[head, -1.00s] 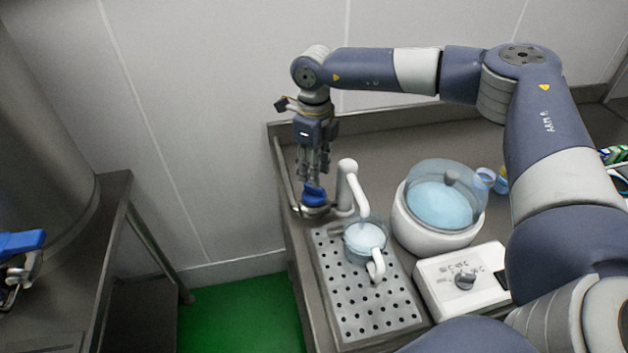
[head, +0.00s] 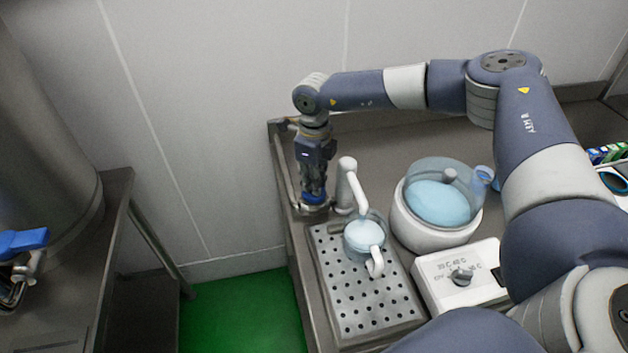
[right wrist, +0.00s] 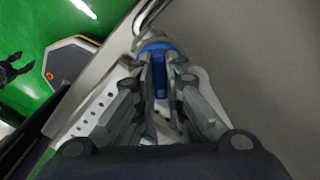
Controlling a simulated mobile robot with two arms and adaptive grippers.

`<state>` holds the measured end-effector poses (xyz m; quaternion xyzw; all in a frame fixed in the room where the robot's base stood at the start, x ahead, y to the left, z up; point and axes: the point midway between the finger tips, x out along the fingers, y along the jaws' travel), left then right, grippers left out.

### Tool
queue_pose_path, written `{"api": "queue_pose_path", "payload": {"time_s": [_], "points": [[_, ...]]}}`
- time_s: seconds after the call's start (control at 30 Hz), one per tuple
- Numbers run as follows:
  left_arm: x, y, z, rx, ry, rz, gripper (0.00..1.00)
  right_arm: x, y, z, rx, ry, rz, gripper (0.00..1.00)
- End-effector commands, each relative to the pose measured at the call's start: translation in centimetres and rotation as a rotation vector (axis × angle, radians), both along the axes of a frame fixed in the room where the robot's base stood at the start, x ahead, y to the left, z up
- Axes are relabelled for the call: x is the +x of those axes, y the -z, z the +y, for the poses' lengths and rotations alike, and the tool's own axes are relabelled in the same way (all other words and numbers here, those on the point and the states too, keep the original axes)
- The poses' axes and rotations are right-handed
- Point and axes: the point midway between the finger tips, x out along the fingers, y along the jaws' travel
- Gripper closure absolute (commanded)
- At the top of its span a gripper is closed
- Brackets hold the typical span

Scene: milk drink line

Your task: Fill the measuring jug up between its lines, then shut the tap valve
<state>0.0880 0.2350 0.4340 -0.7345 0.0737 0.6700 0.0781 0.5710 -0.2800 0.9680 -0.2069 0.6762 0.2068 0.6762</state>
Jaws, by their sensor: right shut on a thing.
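The clear measuring jug (head: 364,238) with a white handle stands on the perforated drip tray (head: 368,305), under the white tap spout (head: 357,190). Pale liquid shows in the jug; its lines are too small to read. My right gripper (head: 314,192) points down over the blue tap valve (head: 313,200) beside the spout and is shut on it. In the right wrist view the fingers (right wrist: 160,95) sit on either side of the blue valve (right wrist: 157,48).
A white pot (head: 432,235) with a clear domed lid stands right of the jug. A white control box (head: 460,280) with a dial is in front of it. Another blue-handled valve (head: 22,242) is at the far left. Green floor separates the benches.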

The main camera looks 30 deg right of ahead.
Motion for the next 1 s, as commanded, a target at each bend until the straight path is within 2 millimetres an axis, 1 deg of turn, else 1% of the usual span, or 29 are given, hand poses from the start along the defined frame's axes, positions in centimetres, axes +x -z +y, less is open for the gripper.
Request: {"api": "queue_pose_path", "payload": {"time_s": [0.17,0.37,0.57,1.0], "points": [[0.0,0.1,0.0,0.000,0.000,0.000,0.49,0.0,0.0,0.0,0.001,0.011,-0.001,1.00],[0.0,0.4,0.0,0.000,0.000,0.001,0.49,0.0,0.0,0.0,0.001,0.080,-0.001,1.00],[0.0,0.9,0.0,0.001,0.000,0.001,0.49,0.0,0.1,0.0,0.001,0.222,0.000,1.00],[0.0,2.4,0.0,0.001,0.000,0.000,0.49,0.1,0.1,0.0,0.002,0.605,-0.001,1.00]]}}
